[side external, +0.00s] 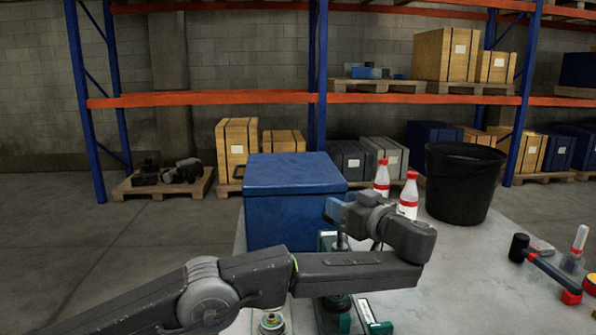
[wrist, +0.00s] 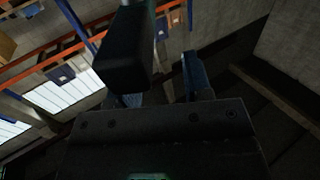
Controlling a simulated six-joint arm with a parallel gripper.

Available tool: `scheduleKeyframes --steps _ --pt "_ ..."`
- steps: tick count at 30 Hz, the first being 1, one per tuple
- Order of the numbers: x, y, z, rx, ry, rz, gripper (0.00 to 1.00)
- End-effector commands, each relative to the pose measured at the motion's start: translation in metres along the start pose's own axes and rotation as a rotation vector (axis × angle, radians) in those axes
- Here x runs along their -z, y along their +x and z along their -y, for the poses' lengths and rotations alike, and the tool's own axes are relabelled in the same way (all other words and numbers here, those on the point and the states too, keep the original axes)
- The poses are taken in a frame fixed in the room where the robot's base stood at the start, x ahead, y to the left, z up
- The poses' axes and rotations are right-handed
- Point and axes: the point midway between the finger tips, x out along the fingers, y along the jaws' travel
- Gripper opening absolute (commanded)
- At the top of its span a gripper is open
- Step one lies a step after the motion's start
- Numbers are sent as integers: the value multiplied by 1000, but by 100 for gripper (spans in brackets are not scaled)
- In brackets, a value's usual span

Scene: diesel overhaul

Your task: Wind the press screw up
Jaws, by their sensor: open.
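The green press (side external: 326,243) stands on the table in the side view, mostly hidden behind my arm. A short grey upright shaft (side external: 341,241), which looks like its screw, shows above the green frame. My gripper (side external: 334,211) is beside the top of this shaft, with its bluish fingers pointing left. In the wrist view my gripper (wrist: 165,78) is open, with a dark block in front of its left side. I cannot tell whether the fingers touch the screw, and its handle is not clear.
A blue box (side external: 290,215) stands close behind the press. Two red-capped bottles (side external: 408,196) and a black bucket (side external: 462,185) stand behind my wrist. A black-headed mallet (side external: 540,265) lies at the right.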

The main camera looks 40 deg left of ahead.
Motion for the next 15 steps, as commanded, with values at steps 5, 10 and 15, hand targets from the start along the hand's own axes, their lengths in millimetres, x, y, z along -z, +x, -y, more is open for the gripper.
scheduleKeyframes --steps 5,10,15 --pt "8 11 8 2 0 2 46" --pt "21 30 20 2 0 1 46" --pt "38 54 35 3 -1 2 46"
